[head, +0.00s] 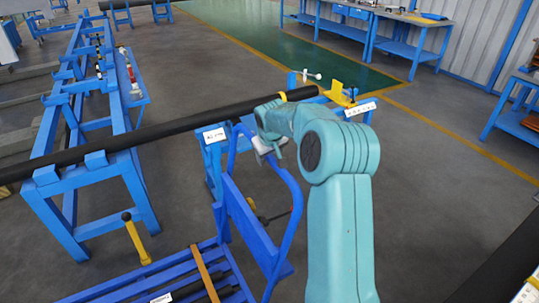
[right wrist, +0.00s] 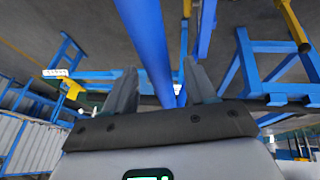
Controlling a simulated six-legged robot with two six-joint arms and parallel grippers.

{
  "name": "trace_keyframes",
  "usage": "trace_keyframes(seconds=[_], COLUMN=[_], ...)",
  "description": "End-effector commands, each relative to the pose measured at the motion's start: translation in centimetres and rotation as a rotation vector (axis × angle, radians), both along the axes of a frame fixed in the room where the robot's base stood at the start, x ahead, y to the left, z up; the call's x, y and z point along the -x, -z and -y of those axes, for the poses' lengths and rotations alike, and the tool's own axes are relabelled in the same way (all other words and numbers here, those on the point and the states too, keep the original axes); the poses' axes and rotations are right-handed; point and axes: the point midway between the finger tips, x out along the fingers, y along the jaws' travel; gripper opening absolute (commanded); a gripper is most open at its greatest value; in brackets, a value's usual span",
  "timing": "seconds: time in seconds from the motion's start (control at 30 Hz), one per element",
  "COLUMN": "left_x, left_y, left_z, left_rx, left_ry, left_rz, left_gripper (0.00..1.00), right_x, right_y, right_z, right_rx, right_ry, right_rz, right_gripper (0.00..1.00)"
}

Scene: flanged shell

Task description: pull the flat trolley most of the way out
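The flat trolley (head: 188,281) is a low blue slatted deck at the bottom of the head view, with a tall bent blue tube handle (head: 293,215) at its right end. My right gripper (head: 266,152) is at the top of this handle. In the right wrist view its two grey fingers (right wrist: 160,72) stand apart, and a blue tube (right wrist: 150,45), apparently the handle, runs between them without visible contact on both sides. The forearm hides part of the handle's surroundings. My left gripper is in neither view.
A long black pipe (head: 150,133) lies across the blue stand (head: 90,205) and a second support behind the handle. An orange strap (head: 205,272) and dark bars lie on the deck. Open grey floor lies at right (head: 440,200).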

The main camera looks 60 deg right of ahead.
Motion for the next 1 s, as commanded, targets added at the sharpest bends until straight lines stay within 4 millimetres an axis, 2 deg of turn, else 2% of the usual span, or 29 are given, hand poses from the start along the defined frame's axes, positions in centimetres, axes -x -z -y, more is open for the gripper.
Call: trace_keyframes(seconds=[0.23,0.37,0.47,0.8,1.0], left_x=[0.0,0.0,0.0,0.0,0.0], left_y=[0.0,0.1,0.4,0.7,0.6], left_z=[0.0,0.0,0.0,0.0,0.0], left_rx=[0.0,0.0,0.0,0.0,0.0], left_ry=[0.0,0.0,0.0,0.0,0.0], left_rz=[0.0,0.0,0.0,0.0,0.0], left_gripper=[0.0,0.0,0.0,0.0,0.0], right_x=[0.1,0.2,0.6,2.7,3.5], right_y=[0.0,-0.8,-2.4,-10.6,-13.7], right_z=[0.0,-0.3,-0.9,-4.2,-5.4], right_rx=[-0.001,0.001,0.002,0.002,0.001], right_ry=[0.001,0.0,0.0,-0.001,-0.001], right_rz=[-0.003,0.0,0.002,0.003,0.0], right_gripper=[0.55,0.55,0.55,0.55,0.55])
